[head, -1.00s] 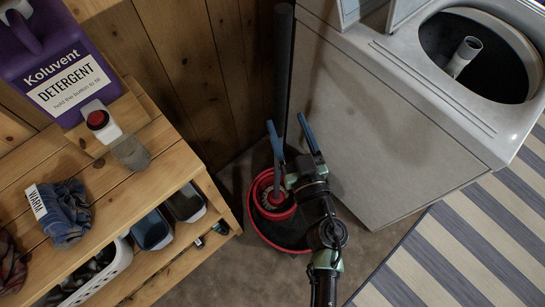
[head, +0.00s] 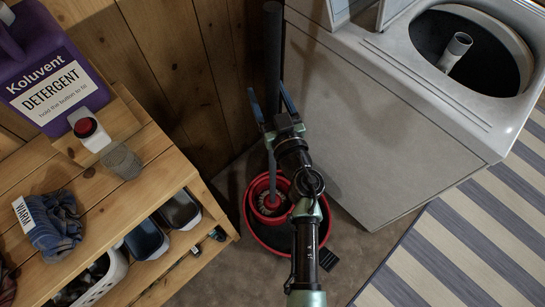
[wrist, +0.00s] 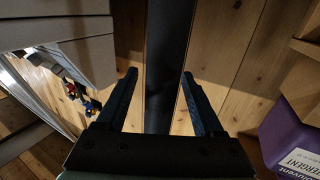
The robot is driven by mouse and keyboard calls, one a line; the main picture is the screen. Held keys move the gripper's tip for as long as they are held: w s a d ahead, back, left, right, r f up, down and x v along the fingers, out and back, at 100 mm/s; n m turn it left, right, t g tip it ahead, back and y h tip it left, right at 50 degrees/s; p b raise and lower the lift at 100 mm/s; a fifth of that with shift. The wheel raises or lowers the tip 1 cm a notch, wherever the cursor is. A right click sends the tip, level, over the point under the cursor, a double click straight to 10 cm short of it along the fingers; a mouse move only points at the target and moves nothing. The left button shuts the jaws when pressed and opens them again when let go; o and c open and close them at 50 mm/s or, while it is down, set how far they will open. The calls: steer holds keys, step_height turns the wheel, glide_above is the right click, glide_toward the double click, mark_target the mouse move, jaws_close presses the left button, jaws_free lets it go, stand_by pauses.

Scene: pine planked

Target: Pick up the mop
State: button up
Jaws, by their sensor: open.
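The mop stands upright with its dark grey handle (head: 273,45) near the plank wall. Its pale head (head: 272,203) sits in a red bucket (head: 249,220) on the floor. My gripper (head: 268,91) is open, with its blue fingers pointing toward the wall. In the wrist view, the handle (wrist: 170,55) runs up between the two fingers (wrist: 159,74), with a gap visible near the right one. The handle's lower part is partly hidden by my arm in the head view.
A white washer (head: 375,130) with an open lid stands close on the right. A wooden shelf (head: 165,165) on the left carries a purple detergent jug (head: 50,75), a small cup (head: 122,162) and a dark cloth (head: 55,222). A striped rug (head: 460,240) lies at the lower right.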

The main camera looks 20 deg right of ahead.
jaws_close()
steer(key=shift+r, duration=0.25)
